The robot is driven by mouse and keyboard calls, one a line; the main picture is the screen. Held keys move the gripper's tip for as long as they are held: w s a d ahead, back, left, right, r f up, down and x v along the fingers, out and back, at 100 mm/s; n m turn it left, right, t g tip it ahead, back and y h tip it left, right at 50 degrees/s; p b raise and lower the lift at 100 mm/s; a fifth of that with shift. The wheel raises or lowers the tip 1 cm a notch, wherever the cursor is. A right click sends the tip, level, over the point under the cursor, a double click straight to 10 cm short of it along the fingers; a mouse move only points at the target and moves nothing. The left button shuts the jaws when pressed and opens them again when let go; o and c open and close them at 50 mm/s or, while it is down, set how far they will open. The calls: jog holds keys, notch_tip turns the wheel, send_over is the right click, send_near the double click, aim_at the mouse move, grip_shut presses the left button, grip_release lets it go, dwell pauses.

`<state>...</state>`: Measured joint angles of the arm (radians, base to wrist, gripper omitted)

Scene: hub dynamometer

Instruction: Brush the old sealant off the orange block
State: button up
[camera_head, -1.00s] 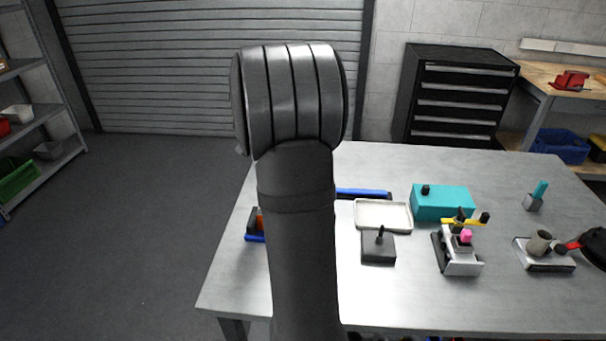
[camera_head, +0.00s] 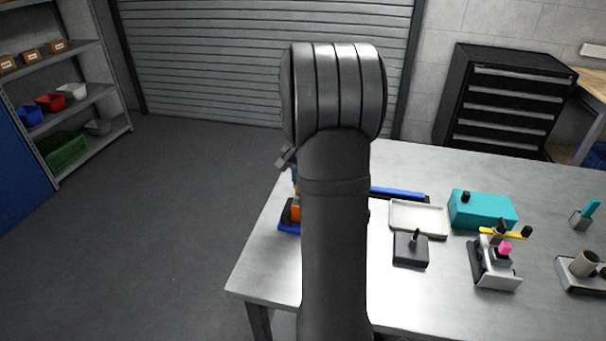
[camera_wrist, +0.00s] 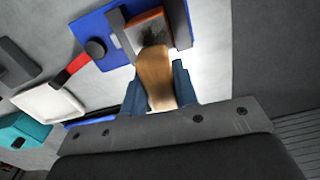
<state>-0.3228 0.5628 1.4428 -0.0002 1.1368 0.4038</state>
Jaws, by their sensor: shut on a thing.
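The orange block (camera_wrist: 148,28) sits on a blue base (camera_wrist: 95,25) between dark side pieces, with a dark patch, likely the old sealant (camera_wrist: 133,36), on its face. In the head view the orange block (camera_head: 296,212) shows partly, left of my arm. My gripper (camera_wrist: 158,84) is shut on the tan brush (camera_wrist: 154,72), with one blue finger on each side. The brush's far end overlaps the block's near part in the wrist view. I cannot tell whether it touches. My gripper is mostly hidden behind my arm in the head view.
A pale tray (camera_head: 418,218), a teal box (camera_head: 482,209), a black block with a peg (camera_head: 411,250) and a white fixture (camera_head: 496,268) stand to the right. The table's left edge is near the block.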

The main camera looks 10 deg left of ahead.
jog(key=shift+f, duration=0.8)
jog(key=shift+s+r, duration=0.2)
jog(key=shift+s, duration=0.15)
jog(key=shift+c, duration=0.8)
jog(key=shift+s+f, duration=0.2)
jog(key=shift+s, duration=2.15)
jog(key=shift+w+r, duration=0.1)
jog(key=shift+w, duration=2.7)
jog(key=shift+s+d+r, duration=0.1)
jog(key=shift+s+d, duration=0.1)
jog(key=shift+d, duration=0.05)
jog(key=shift+s+f, duration=0.2)
jog(key=shift+s, duration=0.3)
jog(key=shift+s+r, duration=0.1)
jog(key=shift+s, duration=2.2)
jog(key=shift+w, duration=2.35)
jog(key=shift+w+r, duration=0.1)
jog(key=shift+w, duration=0.55)
jog(key=shift+s+r, duration=0.1)
jog(key=shift+r, duration=3.9)
